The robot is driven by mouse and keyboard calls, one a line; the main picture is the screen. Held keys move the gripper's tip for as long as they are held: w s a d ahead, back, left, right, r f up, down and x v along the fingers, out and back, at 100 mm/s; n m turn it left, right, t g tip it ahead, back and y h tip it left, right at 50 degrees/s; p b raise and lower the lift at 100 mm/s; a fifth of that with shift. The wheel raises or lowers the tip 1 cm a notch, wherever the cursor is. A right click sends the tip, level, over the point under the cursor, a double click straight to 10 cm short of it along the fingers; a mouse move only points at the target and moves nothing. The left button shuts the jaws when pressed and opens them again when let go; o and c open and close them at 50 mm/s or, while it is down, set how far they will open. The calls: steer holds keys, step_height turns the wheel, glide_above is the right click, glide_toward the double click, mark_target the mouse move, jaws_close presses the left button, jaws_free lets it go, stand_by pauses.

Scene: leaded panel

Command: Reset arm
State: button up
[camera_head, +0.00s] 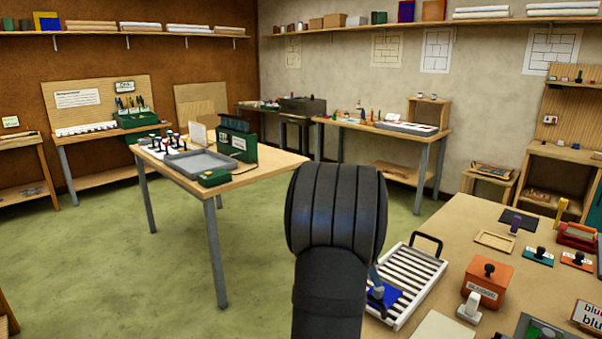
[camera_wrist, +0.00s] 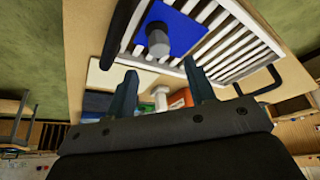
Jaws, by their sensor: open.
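My gripper (camera_wrist: 160,70) is open in the wrist view, its two dark fingers apart with nothing held between them. Beyond the fingertips, a blue square piece (camera_wrist: 181,27) with a grey knob (camera_wrist: 157,42) lies on a white slatted rack (camera_wrist: 232,32). In the head view my dark arm hides most of the gripper. The blue piece (camera_head: 388,294) shows there partly, on the near left part of the white rack (camera_head: 428,268). I cannot tell how high the fingers are above the table.
On the right bench (camera_head: 450,229), an orange box with a black knob (camera_head: 488,279), a white stamp-like piece (camera_head: 468,307) and a wooden frame (camera_head: 495,241) stand beside the rack. Another table (camera_head: 265,165) holds a grey tray (camera_head: 200,163). Green floor (camera_head: 110,260) lies open at left.

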mark_target(380, 288)
steer(key=v, duration=0.6)
steer(key=x, duration=1.3)
step_height(380, 288, up, 4)
steer(key=shift+r, duration=0.25)
steer(key=s+d+r, duration=0.7)
steer(key=s, duration=0.2)
steer(key=s+d+f, duration=0.1)
steer(key=s+f, duration=0.1)
steer(key=f, duration=0.1)
steer(key=s+d+f, duration=0.1)
steer(key=s+f, duration=0.2)
steer(key=f, duration=0.1)
steer(key=s+d+f, duration=0.1)
steer(key=s+f, duration=0.1)
steer(key=f, duration=0.1)
steer(key=shift+s+f, duration=0.35)
steer(key=shift+f, duration=0.9)
